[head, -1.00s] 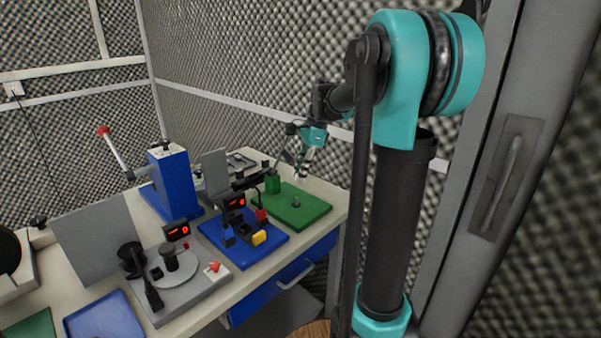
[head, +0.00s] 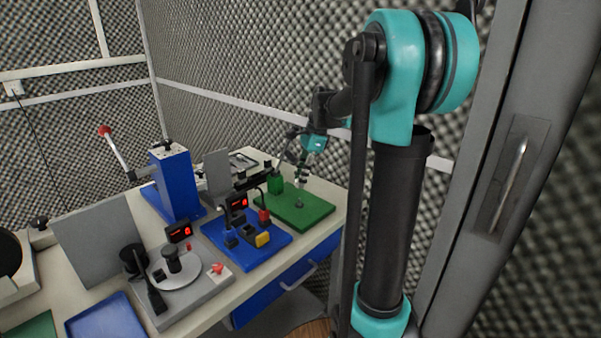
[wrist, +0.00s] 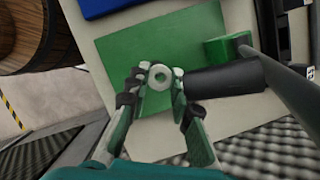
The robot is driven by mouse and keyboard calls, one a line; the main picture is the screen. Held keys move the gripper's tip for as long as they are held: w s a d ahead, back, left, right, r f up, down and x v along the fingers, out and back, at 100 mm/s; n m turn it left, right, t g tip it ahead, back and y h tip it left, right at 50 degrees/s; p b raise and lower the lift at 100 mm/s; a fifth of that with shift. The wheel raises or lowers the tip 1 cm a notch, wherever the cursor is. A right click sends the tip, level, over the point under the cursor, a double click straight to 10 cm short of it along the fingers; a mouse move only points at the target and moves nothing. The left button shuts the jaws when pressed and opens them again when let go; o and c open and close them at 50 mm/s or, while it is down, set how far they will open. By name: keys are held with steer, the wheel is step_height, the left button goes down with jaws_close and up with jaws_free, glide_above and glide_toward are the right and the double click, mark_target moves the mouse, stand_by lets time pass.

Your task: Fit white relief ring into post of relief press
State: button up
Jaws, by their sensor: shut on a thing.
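The white relief ring (wrist: 160,77) is pinched between the fingertips of my gripper (wrist: 158,80), its flat face and round hole toward the wrist camera. In the head view my gripper (head: 303,178) points down over the green baseplate (head: 316,215) of what looks like the relief press. A small grey post (head: 298,203) stands on this plate just below the fingertips. The plate also fills the middle of the wrist view (wrist: 120,60). The post is not clearly seen there, where the ring and fingers cover that spot. I cannot tell whether ring and post touch.
A blue-based device (head: 262,255) and a grey device (head: 195,296) stand to the left.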

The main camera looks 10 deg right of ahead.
mark_target(301, 205)
steer(key=shift+f, duration=1.75)
steer(key=shift+f, duration=2.05)
steer(key=o, duration=0.9)
steer(key=v, duration=1.2)
